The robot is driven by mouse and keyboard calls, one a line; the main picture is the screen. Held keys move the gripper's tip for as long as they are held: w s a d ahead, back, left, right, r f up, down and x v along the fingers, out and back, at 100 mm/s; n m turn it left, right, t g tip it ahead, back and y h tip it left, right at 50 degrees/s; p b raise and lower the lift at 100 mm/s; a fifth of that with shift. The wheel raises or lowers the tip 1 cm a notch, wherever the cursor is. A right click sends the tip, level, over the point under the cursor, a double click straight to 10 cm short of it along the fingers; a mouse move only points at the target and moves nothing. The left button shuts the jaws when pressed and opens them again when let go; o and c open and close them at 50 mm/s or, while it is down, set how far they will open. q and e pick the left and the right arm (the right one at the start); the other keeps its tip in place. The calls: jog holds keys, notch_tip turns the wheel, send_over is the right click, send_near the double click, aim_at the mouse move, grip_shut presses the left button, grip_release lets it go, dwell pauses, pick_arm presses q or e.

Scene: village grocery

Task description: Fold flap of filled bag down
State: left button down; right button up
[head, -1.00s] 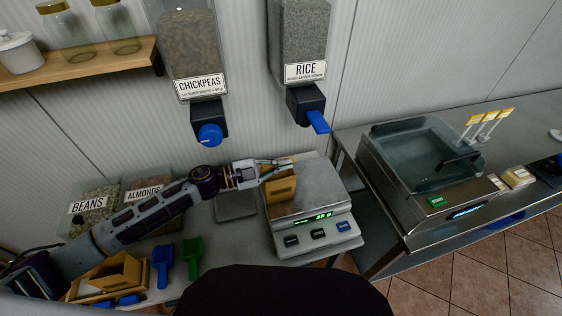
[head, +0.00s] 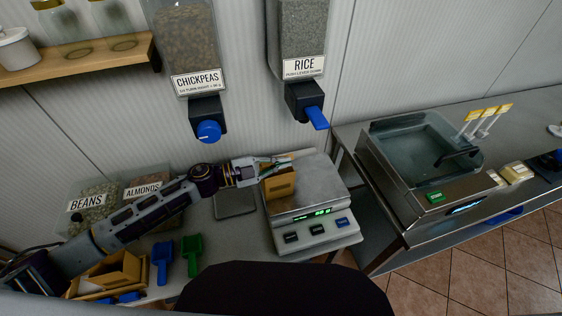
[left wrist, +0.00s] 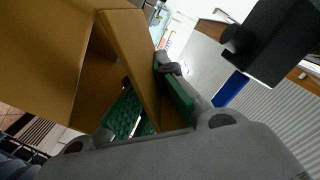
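The brown paper bag (head: 280,184) stands on the steel pan of the scale (head: 318,182). My left gripper (head: 272,165) is at the bag's top, reaching in from the left. In the left wrist view the bag (left wrist: 65,45) is very close, with its opening facing the camera. The left gripper's green-padded fingers (left wrist: 152,106) are apart, one on each side of a brown bag panel (left wrist: 140,62). I cannot tell whether both pads touch it. The bag's contents are hidden. My right gripper is not in view.
Chickpeas (head: 187,50) and rice (head: 298,35) dispensers hang above the counter. Beans (head: 92,205) and almonds (head: 146,186) bins, blue (head: 162,260) and green (head: 192,255) scoops and a tray of brown bags (head: 112,272) lie left. A steel machine (head: 420,165) stands right.

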pick_arm(q)
jog(key=c, duration=2.1)
grip_release()
jog(key=o, duration=0.7)
jog(key=shift+c, duration=0.2)
jog(key=shift+a, duration=0.1)
jog(key=v, duration=1.2)
